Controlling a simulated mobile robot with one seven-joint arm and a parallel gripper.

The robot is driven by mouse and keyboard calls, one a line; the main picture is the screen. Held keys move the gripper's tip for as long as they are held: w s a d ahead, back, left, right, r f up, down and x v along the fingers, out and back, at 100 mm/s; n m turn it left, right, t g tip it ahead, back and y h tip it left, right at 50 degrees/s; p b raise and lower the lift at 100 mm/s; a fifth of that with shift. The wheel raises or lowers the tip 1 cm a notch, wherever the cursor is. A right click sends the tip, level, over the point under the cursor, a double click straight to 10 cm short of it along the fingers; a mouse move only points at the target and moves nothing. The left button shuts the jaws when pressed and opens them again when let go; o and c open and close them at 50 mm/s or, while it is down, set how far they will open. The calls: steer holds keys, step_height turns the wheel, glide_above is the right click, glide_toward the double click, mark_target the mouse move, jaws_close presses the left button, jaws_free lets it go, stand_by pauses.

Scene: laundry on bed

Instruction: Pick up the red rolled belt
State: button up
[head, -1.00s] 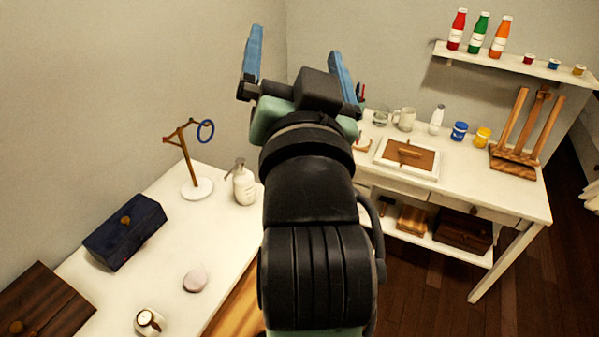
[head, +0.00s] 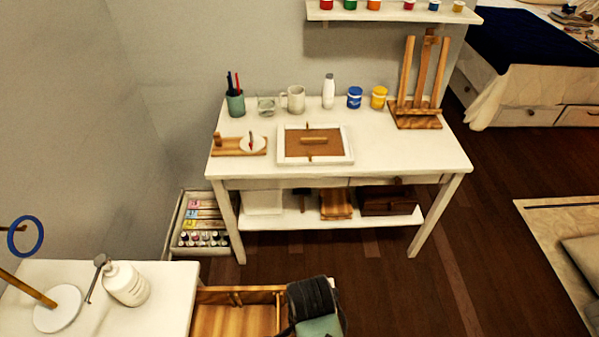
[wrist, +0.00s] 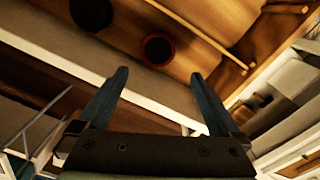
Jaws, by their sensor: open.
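In the wrist view a round dark coil with a red rim (wrist: 158,49) lies on a wooden surface that looks like the inside of a drawer. It looks like the red rolled belt. A second dark round thing (wrist: 91,13) lies to its left, cut by the top edge. My gripper (wrist: 159,75) is open, with its two blue fingers apart and nothing between them. The coil shows beyond the fingertips, apart from them. In the head view the open wooden drawer (head: 235,318) is at the bottom, and my arm hides its right part. The belt does not show there.
The white dresser top (head: 170,275) holds a pump bottle (head: 126,284) and a stand with a blue ring (head: 26,236), left of the drawer. Drawer walls surround the coil. A white desk (head: 400,160) with craft things stands beyond, with dark floor between.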

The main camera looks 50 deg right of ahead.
steer(key=f, duration=1.1)
steer(key=shift+s+a+f, duration=0.1)
steer(key=shift+s+f, duration=0.1)
steer(key=shift+s, duration=0.1)
steer(key=shift+c, duration=0.2)
steer(key=c, duration=1.2)
steer(key=shift+c, duration=0.4)
steer(key=shift+r, duration=0.15)
